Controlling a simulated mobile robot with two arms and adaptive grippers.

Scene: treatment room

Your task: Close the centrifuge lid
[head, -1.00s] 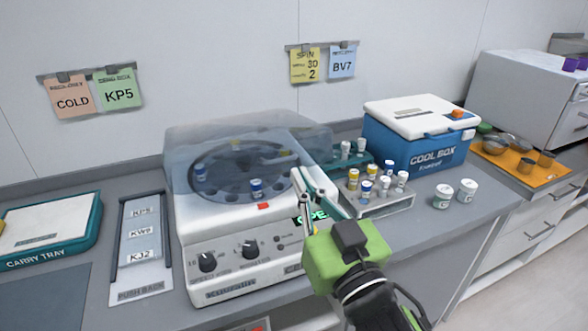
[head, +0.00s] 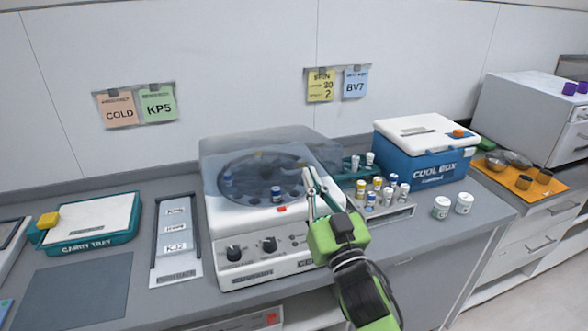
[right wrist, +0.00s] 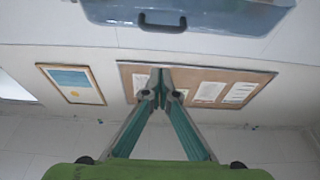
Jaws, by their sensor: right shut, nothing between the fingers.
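The white centrifuge (head: 221,224) stands on the counter, left of my right gripper. Its translucent blue-grey lid (head: 215,160) shows over the dark round rotor, with several tubes visible there. I cannot tell how far the lid is raised. My right gripper (head: 308,172) is shut and empty, with its fingertips in front of the centrifuge's right side in the head view. Its body hides part of the front panel. In the right wrist view, the closed fingertips (right wrist: 160,75) show below a translucent blue piece with a dark handle (right wrist: 163,24), apparently the lid, apart from it in the picture. My left gripper is not in view.
A rack of capped tubes (head: 400,212), two white jars and the blue cool box (head: 400,160) stand right of the centrifuge. A label holder (head: 173,268) and the carry tray (head: 95,215) lie to its left. A dark mat (head: 75,290) is bare.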

